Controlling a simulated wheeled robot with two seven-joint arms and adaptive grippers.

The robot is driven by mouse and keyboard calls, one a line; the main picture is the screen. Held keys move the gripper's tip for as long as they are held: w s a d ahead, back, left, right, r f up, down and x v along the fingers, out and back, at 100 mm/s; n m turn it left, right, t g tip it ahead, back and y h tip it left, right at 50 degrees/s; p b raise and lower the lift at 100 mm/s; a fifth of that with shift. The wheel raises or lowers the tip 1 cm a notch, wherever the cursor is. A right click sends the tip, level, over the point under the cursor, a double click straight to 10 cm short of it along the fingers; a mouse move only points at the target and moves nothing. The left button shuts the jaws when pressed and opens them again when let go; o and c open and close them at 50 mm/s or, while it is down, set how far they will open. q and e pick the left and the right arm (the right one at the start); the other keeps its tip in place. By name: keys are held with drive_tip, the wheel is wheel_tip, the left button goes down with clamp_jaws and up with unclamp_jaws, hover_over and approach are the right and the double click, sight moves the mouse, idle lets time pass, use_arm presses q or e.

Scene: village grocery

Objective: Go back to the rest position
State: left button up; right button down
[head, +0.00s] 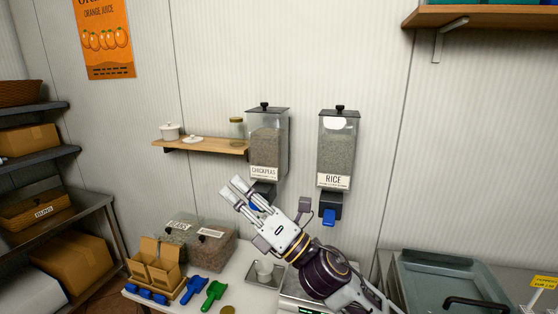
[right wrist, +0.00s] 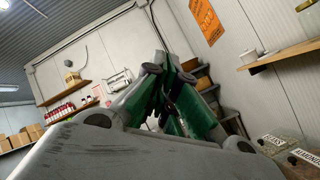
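My right gripper (head: 233,187) is in the head view, in front of the dispensers and pointing up and to the left. Its two light fingers show a gap between them, with nothing in it. In the right wrist view its fingers (right wrist: 170,75) with green inner faces stand apart at their bases and close in the picture at their tips. No object is seen between them. My left gripper is not in view.
The chickpeas dispenser (head: 268,145) and rice dispenser (head: 337,150) hang on the wall. A shelf (head: 205,146) is at left.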

drive_tip(key=w+d+f+m+t+h, duration=0.2)
drive_tip(key=w+d+f+m+h, duration=0.1)
drive_tip(key=d+f+m+h, duration=0.85)
drive_tip(key=w+d+f+m+t+h, duration=0.25)
drive_tip(key=d+f+m+h, duration=0.5)
drive_tip(key=f+m, duration=0.65)
drive_tip(key=s+d+f+m+g+h, duration=0.1)
drive_tip(key=s+d+f+m+g, duration=0.5)
drive_tip(key=s+f, duration=0.5)
drive_tip(key=s+d+f+m+g+h, duration=0.1)
drive_tip(key=s+d+f+m+g, duration=0.55)
drive_tip(key=s+f, duration=0.45)
drive_tip(key=s+f+n+g, duration=0.1)
drive_tip(key=s+f, duration=0.2)
drive_tip(key=f, duration=2.9)
drive_tip(key=s+d+f+g, duration=0.1)
drive_tip(key=s+d+f, duration=0.2)
drive_tip(key=s+f, duration=1.7)
drive_tip(key=s, duration=0.2)
drive_tip(key=shift+s+f+h, duration=0.2)
drive_tip(key=shift+s+h, duration=0.1)
drive_tip(key=shift+s, duration=0.05)
